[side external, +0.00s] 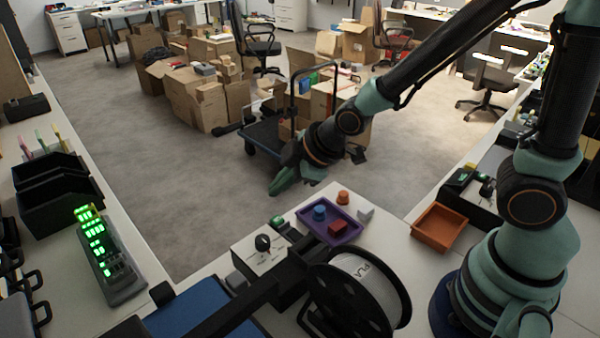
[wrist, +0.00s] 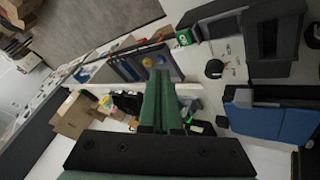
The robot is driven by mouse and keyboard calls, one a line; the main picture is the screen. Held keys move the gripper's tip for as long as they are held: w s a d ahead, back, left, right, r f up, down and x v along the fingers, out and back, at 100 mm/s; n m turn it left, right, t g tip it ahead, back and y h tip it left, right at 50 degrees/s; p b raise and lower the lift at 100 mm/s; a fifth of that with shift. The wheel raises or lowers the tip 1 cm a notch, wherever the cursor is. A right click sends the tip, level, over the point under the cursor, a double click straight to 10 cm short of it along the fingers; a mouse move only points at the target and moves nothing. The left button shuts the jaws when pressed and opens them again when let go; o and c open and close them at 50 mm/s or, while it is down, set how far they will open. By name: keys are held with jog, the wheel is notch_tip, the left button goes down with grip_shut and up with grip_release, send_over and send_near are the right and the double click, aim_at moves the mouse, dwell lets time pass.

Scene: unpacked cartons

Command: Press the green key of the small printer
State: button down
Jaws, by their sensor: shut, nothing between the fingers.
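A small dark device with a green key (side external: 278,222) sits on the white table beside a knob panel; I take it to be the printer. Its green part also shows in the wrist view (wrist: 184,38), above the fingertips and a little to the right. My gripper (side external: 276,188) is raised, pointing down and left, with its fingers apart from the device. In the wrist view, the green fingers (wrist: 162,76) are together and hold nothing. Another dark device with a small green patch (side external: 461,177) stands on the right table.
The knob panel (side external: 250,257) is next to the device. A purple tray (side external: 351,237) with a blue and a red piece is to its right, near an orange cone (side external: 343,197). A spool (side external: 367,280) stands in front. An orange tray (side external: 438,228) lies farther right.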

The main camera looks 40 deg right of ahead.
aim_at(281, 219)
jog(key=shift+f, duration=2.3)
jog(key=shift+f, duration=0.1)
jog(key=shift+d+f, duration=0.1)
jog(key=shift+f, duration=0.25)
